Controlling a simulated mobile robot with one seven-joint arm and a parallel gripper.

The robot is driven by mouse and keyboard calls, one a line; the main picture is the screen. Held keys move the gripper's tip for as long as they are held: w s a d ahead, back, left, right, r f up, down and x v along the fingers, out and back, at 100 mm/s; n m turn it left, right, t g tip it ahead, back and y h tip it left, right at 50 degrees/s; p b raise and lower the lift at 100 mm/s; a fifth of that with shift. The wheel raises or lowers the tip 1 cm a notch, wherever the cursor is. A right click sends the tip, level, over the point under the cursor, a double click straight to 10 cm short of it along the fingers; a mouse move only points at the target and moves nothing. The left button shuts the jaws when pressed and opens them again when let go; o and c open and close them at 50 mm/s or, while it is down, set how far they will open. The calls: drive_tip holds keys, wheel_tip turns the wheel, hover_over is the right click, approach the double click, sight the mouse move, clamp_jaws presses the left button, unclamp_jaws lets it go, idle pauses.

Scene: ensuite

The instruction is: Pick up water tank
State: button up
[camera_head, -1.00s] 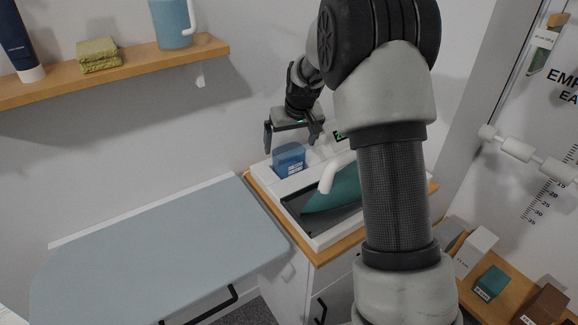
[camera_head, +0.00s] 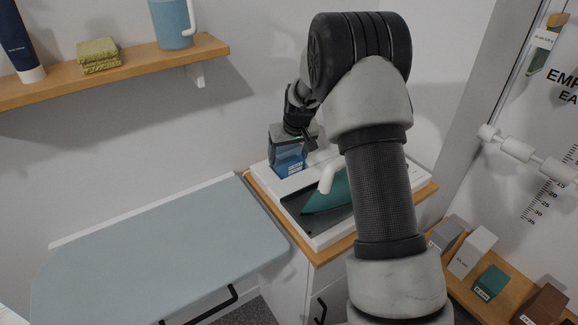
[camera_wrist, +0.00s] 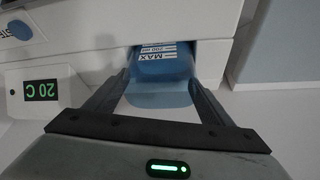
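The water tank (camera_head: 288,156) is a blue translucent box seated in the white iron station on the wooden-topped cabinet. In the wrist view the tank (camera_wrist: 160,72) has a label reading MAX 200 ml. My gripper (camera_head: 289,160) has come down over it from above. In the wrist view my gripper (camera_wrist: 160,84) is open, with one finger on each side of the tank. The fingertips are close to its sides; I cannot tell whether they touch it. My gripper hides the tank's upper part in the head view.
A teal iron (camera_head: 328,195) with a white handle rests on the station (camera_head: 318,241) beside the tank. A 20 C display (camera_wrist: 41,90) is beside my gripper. A grey-blue ironing board (camera_head: 165,250) stands left. A shelf (camera_head: 130,68) is on the wall; boxes (camera_head: 490,283) stand right.

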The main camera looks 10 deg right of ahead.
drive_tip(key=c, duration=0.3)
drive_tip(key=shift+r, duration=0.15)
